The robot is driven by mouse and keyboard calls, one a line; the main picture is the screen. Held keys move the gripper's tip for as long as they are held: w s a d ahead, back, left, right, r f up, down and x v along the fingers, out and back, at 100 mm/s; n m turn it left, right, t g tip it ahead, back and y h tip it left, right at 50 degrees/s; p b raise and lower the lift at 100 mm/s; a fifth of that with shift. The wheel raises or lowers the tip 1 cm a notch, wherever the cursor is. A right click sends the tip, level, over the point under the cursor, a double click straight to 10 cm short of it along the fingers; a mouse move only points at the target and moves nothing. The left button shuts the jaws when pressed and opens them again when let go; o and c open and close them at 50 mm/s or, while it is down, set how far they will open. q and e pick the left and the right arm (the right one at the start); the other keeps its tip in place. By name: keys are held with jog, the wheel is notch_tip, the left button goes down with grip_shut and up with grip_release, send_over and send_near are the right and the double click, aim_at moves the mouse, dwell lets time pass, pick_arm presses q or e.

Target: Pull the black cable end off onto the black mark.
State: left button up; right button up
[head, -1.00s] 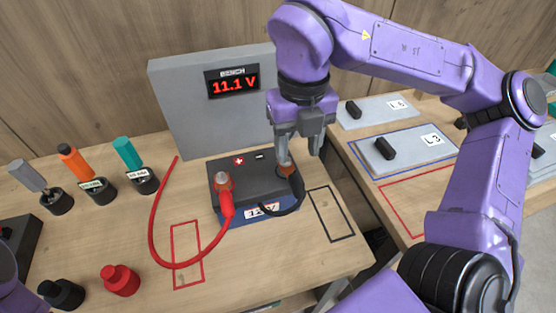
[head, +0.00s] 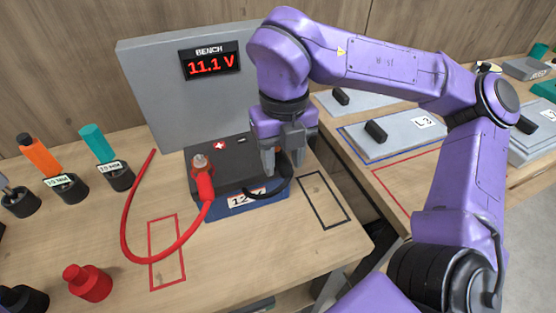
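The battery (head: 232,172) stands on the bench with a dark top and a blue lower front. The black cable (head: 270,195) curves from the battery front up to its right terminal. Its end there is hidden behind my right gripper (head: 283,165), which points down at that terminal. The fingers are at the cable end, but I cannot tell whether they are closed on it. The black mark (head: 325,201), a black outlined rectangle, lies empty on the bench right of the battery. My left gripper is not in view.
The red cable (head: 126,226) runs from the left terminal (head: 201,163) and crosses the red mark (head: 152,264). A grey panel reading 11.1 V (head: 150,95) stands behind. A red cap (head: 88,282) and tools in holders are at left. A gap separates the right bench.

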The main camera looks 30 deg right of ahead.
grip_shut()
jog(key=shift+s+a+b, duration=0.2)
jog(key=shift+s+b, duration=0.1)
jog(key=shift+s, duration=0.45)
jog(key=shift+s+a+b, duration=0.15)
jog(key=shift+s+b, duration=0.1)
jog(key=shift+s, duration=0.55)
jog(key=shift+s+a+b, duration=0.2)
jog(key=shift+s+b, duration=0.1)
jog(key=shift+s, duration=0.45)
